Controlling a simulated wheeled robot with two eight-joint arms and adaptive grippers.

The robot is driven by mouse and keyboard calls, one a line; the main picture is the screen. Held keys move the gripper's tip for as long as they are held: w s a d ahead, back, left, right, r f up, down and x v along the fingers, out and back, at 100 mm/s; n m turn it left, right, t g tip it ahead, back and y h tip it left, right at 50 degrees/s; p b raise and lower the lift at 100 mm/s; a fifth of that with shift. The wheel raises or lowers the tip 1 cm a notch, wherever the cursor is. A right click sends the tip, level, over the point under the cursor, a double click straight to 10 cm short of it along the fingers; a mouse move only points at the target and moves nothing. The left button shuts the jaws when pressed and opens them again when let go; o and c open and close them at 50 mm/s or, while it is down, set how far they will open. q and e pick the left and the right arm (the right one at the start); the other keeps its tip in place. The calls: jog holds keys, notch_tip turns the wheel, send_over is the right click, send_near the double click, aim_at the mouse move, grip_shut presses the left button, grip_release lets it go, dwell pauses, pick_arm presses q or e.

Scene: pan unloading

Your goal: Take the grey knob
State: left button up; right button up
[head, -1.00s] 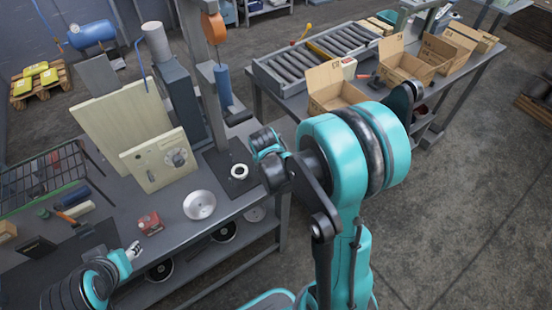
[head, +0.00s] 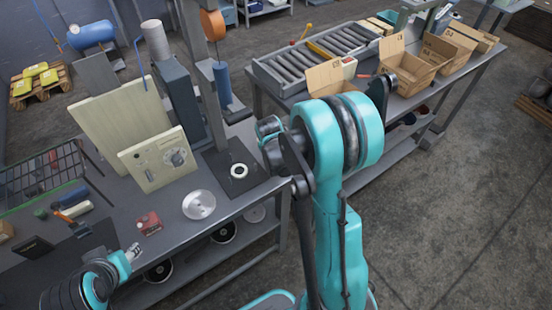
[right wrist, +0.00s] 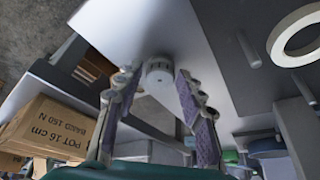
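A grey round knob (head: 177,157) shows on the front of a cream panel (head: 150,172) that stands on the left bench. In the right wrist view a pale grey round knob-like piece (right wrist: 158,78) lies between my spread fingers, against a pale flat surface. I cannot tell if the two are the same. My right gripper (right wrist: 157,73) looks open, and I see no clear contact. In the head view its fingers are hidden by my arm. My left gripper (head: 134,250) is low over the front of the left bench, too small to read.
A silver disc (head: 198,205) and a red block (head: 148,223) lie on the left bench. A white ring (head: 239,171) sits on a dark plate; a white ring also shows in the right wrist view (right wrist: 296,36). Open cartons (head: 403,70) and a roller conveyor (head: 315,62) fill the right bench.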

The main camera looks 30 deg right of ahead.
jog(key=c, duration=0.5)
